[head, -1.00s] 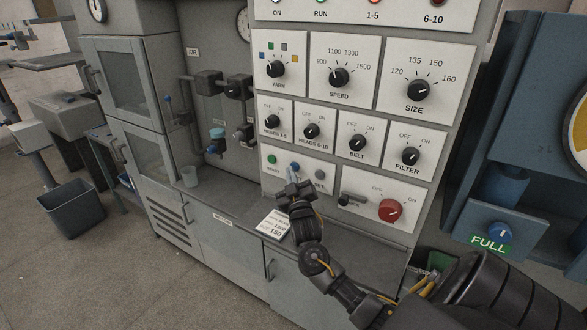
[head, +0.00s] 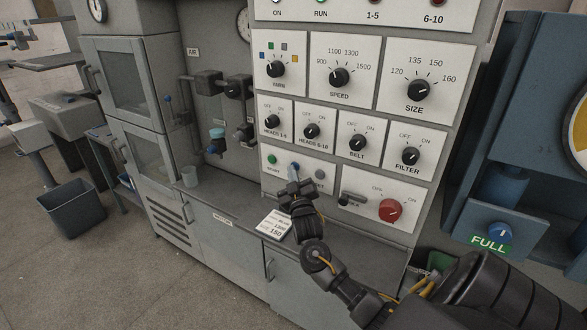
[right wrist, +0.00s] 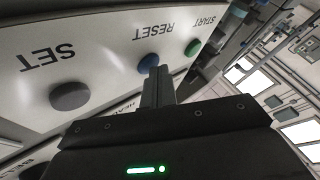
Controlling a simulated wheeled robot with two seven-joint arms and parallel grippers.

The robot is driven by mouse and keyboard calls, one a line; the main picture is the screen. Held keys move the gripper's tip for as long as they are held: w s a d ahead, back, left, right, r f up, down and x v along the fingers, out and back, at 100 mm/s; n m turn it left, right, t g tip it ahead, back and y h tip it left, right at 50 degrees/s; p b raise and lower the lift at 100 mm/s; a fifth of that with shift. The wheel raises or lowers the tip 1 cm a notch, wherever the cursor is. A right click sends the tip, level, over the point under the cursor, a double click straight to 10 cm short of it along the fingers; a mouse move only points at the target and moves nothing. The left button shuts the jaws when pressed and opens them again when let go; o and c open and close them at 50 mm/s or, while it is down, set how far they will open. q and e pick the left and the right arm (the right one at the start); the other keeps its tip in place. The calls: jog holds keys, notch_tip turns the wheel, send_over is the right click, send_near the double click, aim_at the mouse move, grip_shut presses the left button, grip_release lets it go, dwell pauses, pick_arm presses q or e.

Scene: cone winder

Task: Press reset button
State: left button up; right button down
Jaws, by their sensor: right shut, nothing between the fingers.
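The blue reset button (head: 295,166) sits on the small white panel between the green start button (head: 272,160) and the grey set button (head: 320,174). In the right wrist view the labels are upside down; the blue button (right wrist: 148,62) lies under RESET, with the grey one (right wrist: 70,96) to its left and the green one (right wrist: 192,47) to its right. My right gripper (head: 292,177) is shut and empty. Its fingertips (right wrist: 159,72) are right at the blue button and overlap its edge; I cannot tell whether they touch it. My left gripper is out of view.
A red knob (head: 390,210) and a black switch (head: 352,199) are on the panel to the right. Rows of black knobs are above.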

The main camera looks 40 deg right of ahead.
jog(key=shift+a, duration=0.15)
jog(key=shift+s+a+p, duration=0.25)
jog(key=shift+a+p, duration=0.15)
jog(key=shift+a, duration=0.25)
jog(key=a, duration=0.1)
jog(key=s+a+p, duration=0.1)
jog(key=a, duration=0.1)
jog(key=a+p, duration=0.1)
jog(key=shift+s+a, duration=0.25)
jog(key=shift+a, duration=0.15)
dwell(0.6)
